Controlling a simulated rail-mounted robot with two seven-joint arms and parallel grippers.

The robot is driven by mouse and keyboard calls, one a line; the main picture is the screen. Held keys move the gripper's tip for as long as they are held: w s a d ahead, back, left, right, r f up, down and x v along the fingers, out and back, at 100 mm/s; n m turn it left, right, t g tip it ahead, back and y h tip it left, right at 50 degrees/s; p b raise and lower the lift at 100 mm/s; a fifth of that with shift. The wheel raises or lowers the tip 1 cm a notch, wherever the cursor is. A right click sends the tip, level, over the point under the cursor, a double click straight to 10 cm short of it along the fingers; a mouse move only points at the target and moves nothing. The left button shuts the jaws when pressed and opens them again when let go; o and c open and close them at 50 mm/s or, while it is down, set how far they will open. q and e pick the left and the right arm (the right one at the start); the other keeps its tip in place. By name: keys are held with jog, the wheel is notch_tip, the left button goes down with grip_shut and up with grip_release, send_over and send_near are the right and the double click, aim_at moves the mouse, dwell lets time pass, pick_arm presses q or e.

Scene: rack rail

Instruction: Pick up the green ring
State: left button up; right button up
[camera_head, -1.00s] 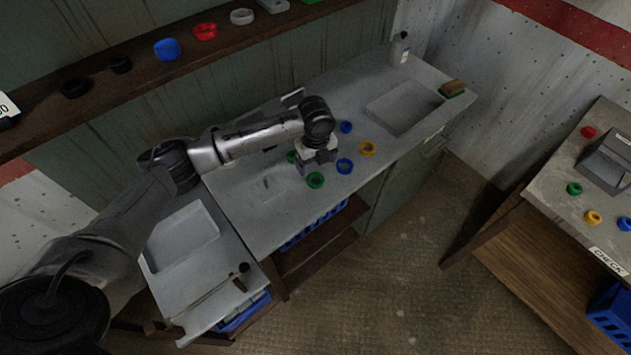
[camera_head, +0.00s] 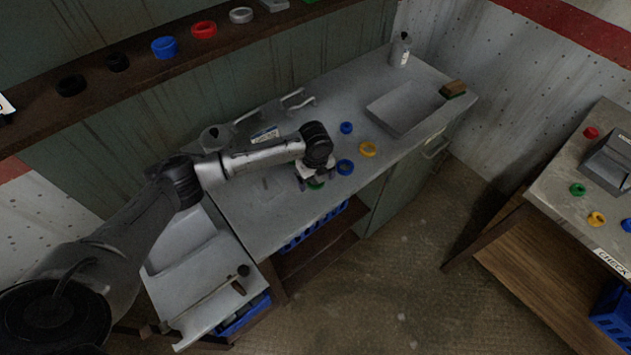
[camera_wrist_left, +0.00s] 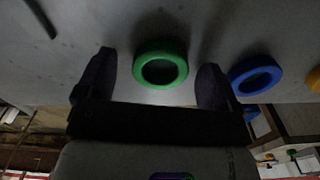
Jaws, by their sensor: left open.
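A green ring (camera_wrist_left: 160,66) lies on the grey counter. In the wrist view it sits between the two spread fingers of my left gripper (camera_wrist_left: 155,78), with a gap on each side. In the head view my left gripper (camera_head: 314,182) is low over this ring (camera_head: 316,185) and hides most of it. The gripper is open and empty. Another bit of green (camera_head: 292,160) shows beside the wrist, mostly hidden. My right gripper is not in view.
Close to the right lies a blue ring (camera_head: 345,167), also in the wrist view (camera_wrist_left: 255,75). A yellow ring (camera_head: 368,149) and another blue ring (camera_head: 346,128) lie beyond. A side table (camera_head: 560,185) holds more rings.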

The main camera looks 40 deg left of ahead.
pick_arm(q)
jog(key=shift+c, duration=0.5)
jog(key=c, duration=0.9)
jog(key=shift+r, duration=0.1)
jog(key=shift+c, duration=0.2)
